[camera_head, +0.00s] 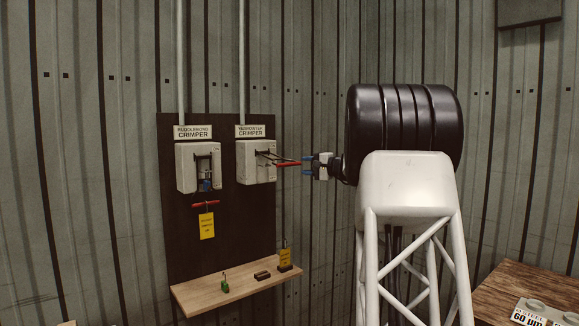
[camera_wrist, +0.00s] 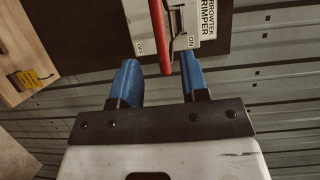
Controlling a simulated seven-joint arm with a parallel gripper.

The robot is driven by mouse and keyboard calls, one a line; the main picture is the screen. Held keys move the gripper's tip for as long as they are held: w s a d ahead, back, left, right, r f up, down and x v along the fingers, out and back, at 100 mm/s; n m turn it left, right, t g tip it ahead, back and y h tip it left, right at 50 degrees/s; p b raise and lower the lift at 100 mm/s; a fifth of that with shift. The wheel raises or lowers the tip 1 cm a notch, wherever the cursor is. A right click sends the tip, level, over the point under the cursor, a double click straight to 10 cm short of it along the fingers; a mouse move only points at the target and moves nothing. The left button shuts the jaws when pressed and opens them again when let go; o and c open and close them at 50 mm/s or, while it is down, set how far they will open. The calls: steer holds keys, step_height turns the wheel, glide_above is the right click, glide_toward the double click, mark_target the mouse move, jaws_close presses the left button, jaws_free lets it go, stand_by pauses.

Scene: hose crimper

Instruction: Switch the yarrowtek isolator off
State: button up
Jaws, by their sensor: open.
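The yarrowtek isolator (camera_head: 256,162) is a pale grey box on a dark board, under a plate reading CRIMPER. Its lever sticks out from the front and ends in a red handle (camera_head: 288,163). My gripper (camera_head: 306,166) is open, its blue fingers just right of the handle in the head view. In the wrist view the red handle (camera_wrist: 158,35) lies between the two fingers, nearer the right one; I cannot tell if it touches. Behind it the isolator face (camera_wrist: 208,12) shows ON at the right and OFF at the left.
A second crimper isolator (camera_head: 197,167) stands to the left, with a blue padlock (camera_head: 206,184), its red handle (camera_head: 205,204) low and a yellow tag (camera_head: 207,226). A wooden shelf (camera_head: 200,295) below bears a green padlock (camera_head: 224,287), a dark block (camera_head: 262,275) and a tagged item (camera_head: 285,259).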

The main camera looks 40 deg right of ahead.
mark_target(291, 164)
steer(key=shift+d, duration=0.1)
stand_by(0.3)
steer(key=shift+x, duration=3.9)
jaws_close()
